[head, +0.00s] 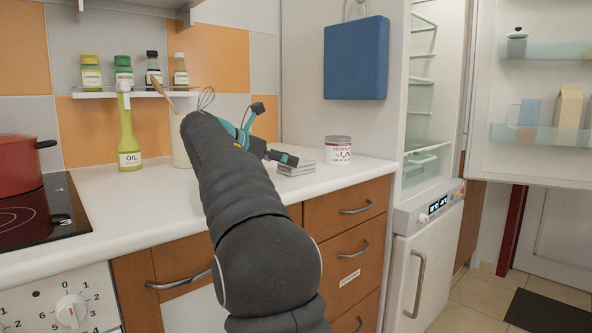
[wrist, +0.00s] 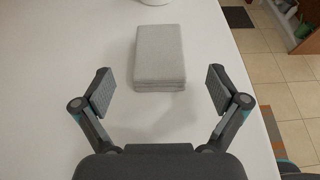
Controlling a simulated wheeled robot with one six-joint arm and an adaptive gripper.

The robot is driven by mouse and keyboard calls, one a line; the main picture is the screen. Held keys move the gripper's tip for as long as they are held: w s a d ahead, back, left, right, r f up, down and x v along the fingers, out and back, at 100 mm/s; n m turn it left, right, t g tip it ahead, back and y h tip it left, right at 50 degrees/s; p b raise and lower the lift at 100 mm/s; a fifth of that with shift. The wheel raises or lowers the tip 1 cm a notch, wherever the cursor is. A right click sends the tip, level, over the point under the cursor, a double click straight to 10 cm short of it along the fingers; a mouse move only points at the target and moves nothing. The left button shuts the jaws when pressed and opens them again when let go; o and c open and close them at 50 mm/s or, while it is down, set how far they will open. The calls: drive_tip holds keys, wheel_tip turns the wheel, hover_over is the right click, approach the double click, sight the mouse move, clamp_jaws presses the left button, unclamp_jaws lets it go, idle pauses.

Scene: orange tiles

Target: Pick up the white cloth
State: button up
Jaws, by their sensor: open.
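The white cloth (wrist: 161,57) is a folded, light grey-white stack lying flat on the white counter. In the wrist view it sits ahead of and between the spread fingers of my gripper (wrist: 163,94), apart from both. In the head view the cloth (head: 296,168) lies near the counter's right part, partly hidden by my gripper (head: 278,158). My gripper is open and empty, low over the counter beside the cloth. My dark arm hides some of the counter in the head view.
A white yogurt tub (head: 338,150) stands right of the cloth. A utensil holder (head: 180,140) and an oil bottle (head: 128,140) stand to the left, then a red pot (head: 18,166) on the black hob. The fridge (head: 428,100) is open at right.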

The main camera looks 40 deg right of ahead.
drive_tip(key=shift+b+x, duration=0.55)
drive_tip(key=shift+x, duration=2.05)
drive_tip(key=c, duration=1.2)
